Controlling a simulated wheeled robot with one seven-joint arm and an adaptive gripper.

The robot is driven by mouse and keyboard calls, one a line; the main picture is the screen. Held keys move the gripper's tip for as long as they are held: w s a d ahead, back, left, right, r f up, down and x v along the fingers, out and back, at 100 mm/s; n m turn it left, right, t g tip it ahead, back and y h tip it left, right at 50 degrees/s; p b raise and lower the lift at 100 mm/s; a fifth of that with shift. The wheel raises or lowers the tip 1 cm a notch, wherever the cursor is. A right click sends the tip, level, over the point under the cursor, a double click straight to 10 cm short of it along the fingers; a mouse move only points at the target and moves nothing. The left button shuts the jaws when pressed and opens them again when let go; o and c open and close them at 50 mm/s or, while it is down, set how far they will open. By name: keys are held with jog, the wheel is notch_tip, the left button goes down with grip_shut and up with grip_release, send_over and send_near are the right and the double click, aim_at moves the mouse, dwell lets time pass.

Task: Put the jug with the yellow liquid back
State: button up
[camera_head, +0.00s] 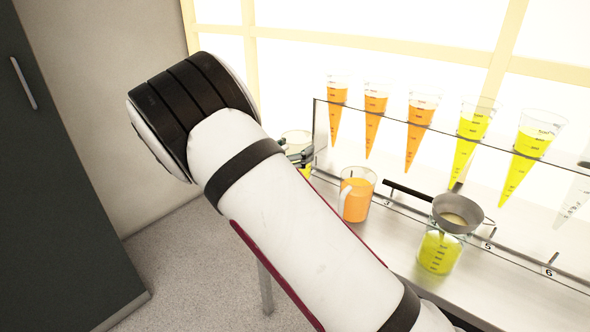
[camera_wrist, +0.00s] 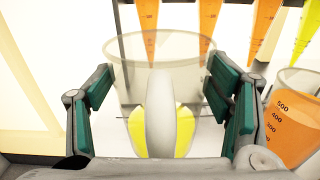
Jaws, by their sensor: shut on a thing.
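A clear jug with yellow liquid (camera_wrist: 165,60) is between the green-padded fingers of my gripper (camera_wrist: 163,110) in the wrist view. Its pale handle faces the camera, with yellow liquid low down on both sides of it. My gripper is shut on this jug. In the head view the jug's clear rim (camera_head: 297,137) shows at the left end of the shelf (camera_head: 400,240), beside my gripper (camera_head: 300,157). My arm hides most of the jug there, and I cannot tell whether its base touches the shelf.
A jug with orange liquid (camera_head: 357,197) stands just right of the held jug. Further right, a jar with yellow-green liquid (camera_head: 438,251) has a grey strainer (camera_head: 457,213) on top. Several cone-shaped glasses with orange or yellow liquid hang in the rack behind (camera_head: 420,125). A dark cabinet (camera_head: 50,180) stands at the left.

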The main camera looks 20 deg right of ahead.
jog(key=shift+f+b, duration=0.5)
jog(key=shift+f, duration=1.9)
jog(key=shift+f, duration=0.1)
jog(key=o, duration=1.7)
jog(key=shift+o, duration=0.2)
jog(key=shift+s+a, duration=0.1)
jog(key=shift+a, duration=0.1)
jog(key=p+v, duration=0.1)
jog(key=v, duration=1)
jog(key=shift+s+a+p, duration=0.25)
jog(key=shift+p, duration=0.15)
jog(key=shift+d, duration=0.1)
